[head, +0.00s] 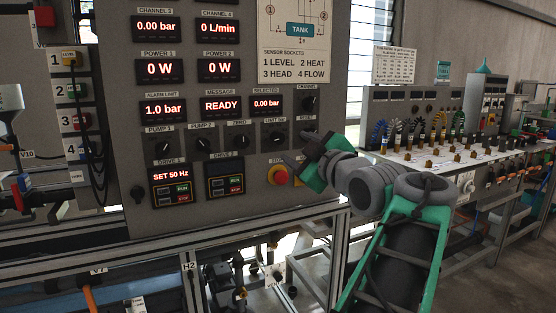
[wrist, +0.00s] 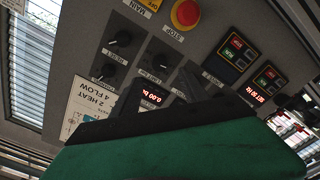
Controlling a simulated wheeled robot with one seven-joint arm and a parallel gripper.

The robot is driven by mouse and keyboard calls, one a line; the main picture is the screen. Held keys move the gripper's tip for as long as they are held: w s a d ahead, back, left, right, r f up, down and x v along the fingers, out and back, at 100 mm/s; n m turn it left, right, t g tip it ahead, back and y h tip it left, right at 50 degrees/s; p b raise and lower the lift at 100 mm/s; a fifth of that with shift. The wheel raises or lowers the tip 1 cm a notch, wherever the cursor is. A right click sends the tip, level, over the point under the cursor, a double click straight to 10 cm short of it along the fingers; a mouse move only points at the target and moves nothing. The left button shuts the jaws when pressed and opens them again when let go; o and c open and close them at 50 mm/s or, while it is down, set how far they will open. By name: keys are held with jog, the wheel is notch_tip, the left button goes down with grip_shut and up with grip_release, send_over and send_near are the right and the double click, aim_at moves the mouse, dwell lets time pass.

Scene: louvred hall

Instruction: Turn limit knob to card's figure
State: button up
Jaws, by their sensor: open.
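The black limit knob (head: 274,138) sits in the lower knob row of the grey panel, right of the zero knob. It also shows in the wrist view (wrist: 158,61). The alarm limit display (head: 163,107) reads 1.0 bar. My gripper (head: 302,151) is open and empty, in front of the panel just right of and below the limit knob, apart from it. In the wrist view its green and black body covers the lower part, and dark finger shapes reach towards the knob row. I cannot pick out the task's card with a legible figure.
A red stop button (head: 278,176) on yellow is close below my gripper. The channel knob (head: 309,103) is above it. The message display (head: 222,105) reads READY, and the selected display (head: 266,104) reads 0.00 bar. A bench with several cables stands at right.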

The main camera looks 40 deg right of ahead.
aim_at(280, 139)
jog(key=p+x, duration=0.3)
jog(key=x, duration=0.1)
jog(key=p+x, duration=0.3)
jog(key=x, duration=0.2)
jog(key=shift+w+r, duration=0.15)
jog(key=shift+r, duration=0.05)
jog(key=shift+d+f, duration=0.1)
jog(key=shift+f, duration=0.1)
jog(key=shift+w+b, duration=0.35)
jog(key=shift+b, duration=0.1)
jog(key=shift+c, duration=0.5)
grip_shut()
